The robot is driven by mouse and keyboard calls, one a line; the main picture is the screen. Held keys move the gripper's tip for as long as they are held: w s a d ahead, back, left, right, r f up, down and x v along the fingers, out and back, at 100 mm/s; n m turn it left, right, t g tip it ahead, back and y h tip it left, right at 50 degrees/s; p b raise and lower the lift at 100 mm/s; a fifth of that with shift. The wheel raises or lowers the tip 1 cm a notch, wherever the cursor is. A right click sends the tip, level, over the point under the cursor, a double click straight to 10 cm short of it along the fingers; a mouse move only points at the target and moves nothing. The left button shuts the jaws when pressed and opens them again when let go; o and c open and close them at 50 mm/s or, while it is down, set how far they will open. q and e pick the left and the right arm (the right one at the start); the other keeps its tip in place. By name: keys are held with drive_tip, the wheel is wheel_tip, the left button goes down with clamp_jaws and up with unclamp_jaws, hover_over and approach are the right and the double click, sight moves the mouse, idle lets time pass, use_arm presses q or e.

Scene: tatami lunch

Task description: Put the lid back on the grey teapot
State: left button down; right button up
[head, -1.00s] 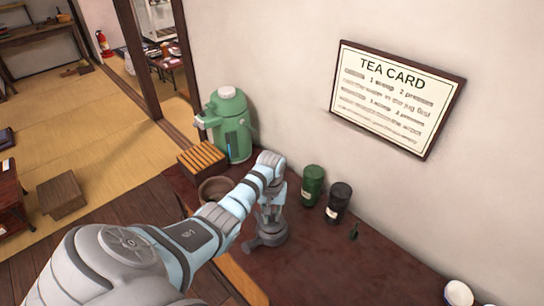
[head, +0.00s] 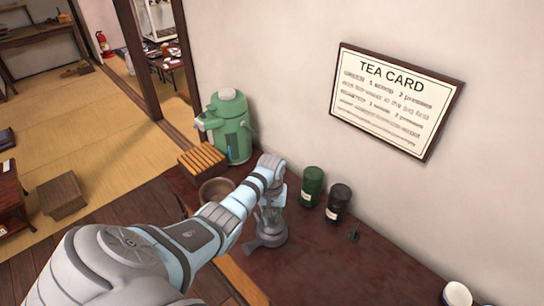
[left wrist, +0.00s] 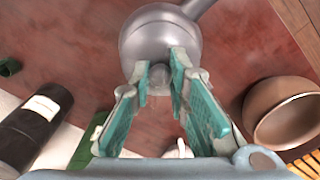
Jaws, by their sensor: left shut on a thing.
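The grey teapot (head: 266,239) stands on the dark red table under my left gripper (head: 270,211), with its side handle pointing left in the head view. In the left wrist view the round grey teapot (left wrist: 155,38) is at the top centre, its handle running to the top right. My left gripper (left wrist: 160,82) is shut on the small grey knob of the lid (left wrist: 160,75), between its teal finger pads. The lid is at the top of the pot. I cannot tell whether it sits fully in the opening, as the fingers and arm hide the rim.
A brown bowl (head: 216,190), a slatted wooden box (head: 203,159) and a green air pot (head: 230,128) stand to the left. A green canister (head: 312,187) and a black canister (head: 338,202) stand right. A white cup (head: 457,295) is front right. The table's front middle is clear.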

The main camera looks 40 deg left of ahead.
use_arm(q)
drive_tip(key=c, duration=1.5)
unclamp_jaws()
drive_tip(key=shift+o, duration=0.2)
drive_tip(key=o, duration=0.5)
wheel_tip(320, 180, up, 3)
drive_tip(key=p, duration=0.3)
drive_tip(key=shift+f, duration=0.15)
wheel_tip(320, 180, up, 2)
drive_tip(key=shift+r+p, duration=0.1)
drive_tip(key=shift+p, duration=0.75)
drive_tip(key=shift+r, duration=1.05)
